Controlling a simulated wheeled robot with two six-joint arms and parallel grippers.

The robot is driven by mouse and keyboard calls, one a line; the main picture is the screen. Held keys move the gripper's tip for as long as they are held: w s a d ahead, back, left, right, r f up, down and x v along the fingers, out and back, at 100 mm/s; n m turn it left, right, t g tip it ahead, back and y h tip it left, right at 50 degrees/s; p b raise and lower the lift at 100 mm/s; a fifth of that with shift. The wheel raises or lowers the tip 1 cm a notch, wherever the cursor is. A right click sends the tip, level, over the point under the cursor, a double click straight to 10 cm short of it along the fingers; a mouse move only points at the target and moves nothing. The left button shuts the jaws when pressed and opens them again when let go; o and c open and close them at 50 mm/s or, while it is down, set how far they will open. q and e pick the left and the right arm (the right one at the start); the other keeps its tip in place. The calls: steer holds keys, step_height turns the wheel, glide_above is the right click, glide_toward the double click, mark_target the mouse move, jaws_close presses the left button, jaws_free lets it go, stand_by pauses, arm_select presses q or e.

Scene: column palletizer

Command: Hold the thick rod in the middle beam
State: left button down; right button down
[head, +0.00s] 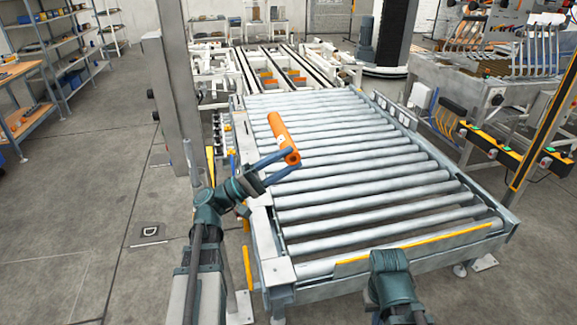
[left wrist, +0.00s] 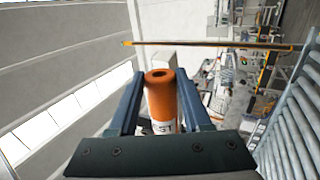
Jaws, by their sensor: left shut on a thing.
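A thick orange rod (head: 280,132) with a white label is held by my left gripper (head: 287,162) near its lower end. In the head view it shows over the left side of the roller conveyor and slants up to the left. No beam of light shows, so I cannot tell whether the rod crosses the middle beam. The fingers of my right gripper do not show; only part of that arm does.
The roller conveyor (head: 375,187) is bare. A grey post (head: 175,90) stands at its left and a slanted yellow post (head: 543,122) at its right. A yellow-and-black rail (head: 492,147) is near the right post. Shelves (head: 62,45) stand at the far left. The floor at left is mostly clear.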

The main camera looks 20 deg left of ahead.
mark_target(274, 132)
arm_select(q)
steer(key=shift+w+a, duration=1.45)
steer(key=shift+w, duration=0.65)
steer(key=shift+w+a, duration=1.4)
steer(key=shift+w, duration=0.75)
steer(key=shift+w+a, duration=1.45)
steer(key=shift+w, duration=0.65)
steer(key=s+d, duration=0.6)
steer(key=s, duration=0.3)
steer(key=s+d, duration=0.6)
steer(key=s, duration=0.3)
steer(key=shift+s+d, duration=0.15)
steer(key=shift+d, duration=0.05)
steer(key=shift+a, duration=0.15)
